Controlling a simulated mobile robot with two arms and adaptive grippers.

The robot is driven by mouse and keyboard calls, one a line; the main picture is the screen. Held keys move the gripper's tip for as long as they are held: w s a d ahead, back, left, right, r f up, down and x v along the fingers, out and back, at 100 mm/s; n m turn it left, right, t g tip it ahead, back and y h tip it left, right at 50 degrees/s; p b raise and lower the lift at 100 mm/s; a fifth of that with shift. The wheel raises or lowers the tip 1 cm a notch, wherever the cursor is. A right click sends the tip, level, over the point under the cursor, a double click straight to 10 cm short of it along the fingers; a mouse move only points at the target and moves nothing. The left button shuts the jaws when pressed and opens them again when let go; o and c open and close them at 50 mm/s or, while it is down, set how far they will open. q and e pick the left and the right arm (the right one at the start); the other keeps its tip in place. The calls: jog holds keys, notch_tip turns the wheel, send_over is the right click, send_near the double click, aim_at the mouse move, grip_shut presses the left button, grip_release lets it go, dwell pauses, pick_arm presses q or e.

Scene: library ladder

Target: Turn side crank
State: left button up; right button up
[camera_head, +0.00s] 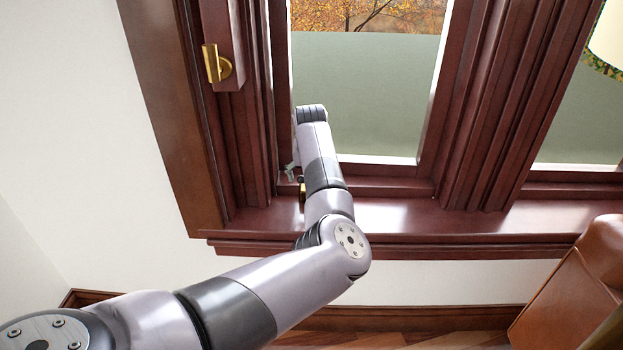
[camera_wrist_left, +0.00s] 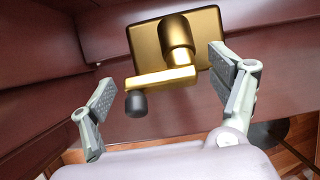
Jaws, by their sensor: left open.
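The crank shows close up in the left wrist view, with a gold backplate, a thick gold hub, a flat gold crank arm (camera_wrist_left: 162,78) pointing left and a dark knob (camera_wrist_left: 136,103) at its end. My left gripper (camera_wrist_left: 163,84) is open, with one finger left of the knob and the other right of the hub. The crank lies across the gap between the fingers; I cannot tell whether either finger touches it. In the head view a small gold part of it (camera_head: 302,192) shows beside my left arm at the sill, and the arm hides most of it. My right gripper is not in view.
A dark red window frame (camera_head: 490,110) and sill (camera_head: 420,218) surround the crank. A gold handle (camera_head: 212,63) sits on the frame higher up at the left. A brown leather seat (camera_head: 570,290) stands at the lower right, and a lampshade (camera_head: 608,40) at the upper right.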

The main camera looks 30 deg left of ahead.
pick_arm(q)
jog(key=shift+c, duration=0.5)
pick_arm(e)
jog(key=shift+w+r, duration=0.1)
pick_arm(q)
jog(key=c, duration=1.1)
jog(key=shift+o, duration=0.2)
jog(key=shift+f, duration=0.1)
jog(key=shift+s+f+n+t+h, duration=0.2)
jog(key=shift+n+t+h, duration=0.3)
jog(key=shift+n, duration=0.5)
jog(key=shift+s+d+f+n+t+h+b, duration=0.1)
jog(key=shift+f+n+t+h+b, duration=0.15)
jog(key=shift+n, duration=0.3)
jog(key=shift+d+n+t+h+b, duration=0.15)
jog(key=shift+n+h+b, duration=0.2)
jog(key=shift+n, duration=0.2)
jog(key=shift+a+n, duration=0.1)
jog(key=shift+n, duration=0.2)
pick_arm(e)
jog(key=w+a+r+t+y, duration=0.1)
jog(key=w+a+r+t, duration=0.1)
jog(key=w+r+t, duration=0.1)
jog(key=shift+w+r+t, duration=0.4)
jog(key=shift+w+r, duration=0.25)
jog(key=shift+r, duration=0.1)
pick_arm(q)
jog(key=o, duration=1.2)
jog(key=shift+c, duration=0.2)
